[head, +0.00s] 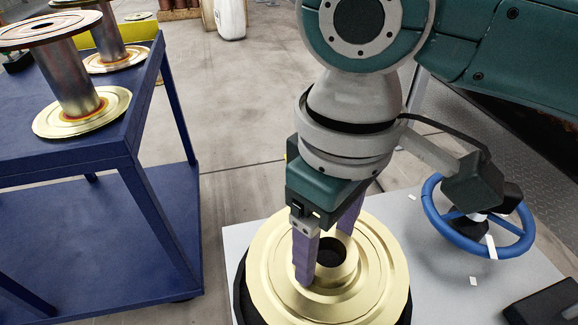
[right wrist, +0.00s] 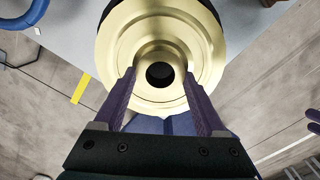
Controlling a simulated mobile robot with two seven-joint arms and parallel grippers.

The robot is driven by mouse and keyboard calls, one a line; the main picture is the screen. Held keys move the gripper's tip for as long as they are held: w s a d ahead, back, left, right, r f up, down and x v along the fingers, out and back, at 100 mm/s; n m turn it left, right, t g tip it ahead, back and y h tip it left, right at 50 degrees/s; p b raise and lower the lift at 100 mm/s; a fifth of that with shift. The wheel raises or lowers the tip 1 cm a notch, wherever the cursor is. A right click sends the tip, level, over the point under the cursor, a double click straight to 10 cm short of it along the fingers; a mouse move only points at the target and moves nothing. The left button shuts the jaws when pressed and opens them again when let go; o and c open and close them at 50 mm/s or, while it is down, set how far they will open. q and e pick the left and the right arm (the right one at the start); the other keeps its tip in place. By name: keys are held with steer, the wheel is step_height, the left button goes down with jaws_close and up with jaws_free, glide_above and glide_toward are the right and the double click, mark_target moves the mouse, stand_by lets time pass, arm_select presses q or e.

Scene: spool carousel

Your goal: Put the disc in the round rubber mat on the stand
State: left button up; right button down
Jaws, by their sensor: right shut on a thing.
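The disc (head: 270,261) is pale gold, round and stepped, with a raised hub and a dark centre hole. It also shows in the right wrist view (right wrist: 203,45). The round rubber mat (head: 240,297) is black and mostly hidden under the disc; a dark rim shows at the left. The mat lies on the light grey stand (head: 234,240). My right gripper (head: 328,262) is above the disc, its purple fingers shut on the disc's hub. I cannot tell whether the disc touches the mat. Purple finger-like shapes, perhaps my left gripper (right wrist: 314,122), are cut off at the right wrist view's edge.
A blue handwheel (head: 437,217) stands at the right of the stand. A blue cart (head: 95,150) at the left carries metal spools (head: 70,85) with gold flanges. Bare floor lies between cart and stand. A dark block (head: 548,303) is at the lower right.

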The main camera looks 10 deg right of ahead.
mark_target(322, 270)
step_height(322, 270, down, 6)
steer(key=shift+b, duration=1.25)
steer(key=shift+f, duration=0.15)
jaws_free()
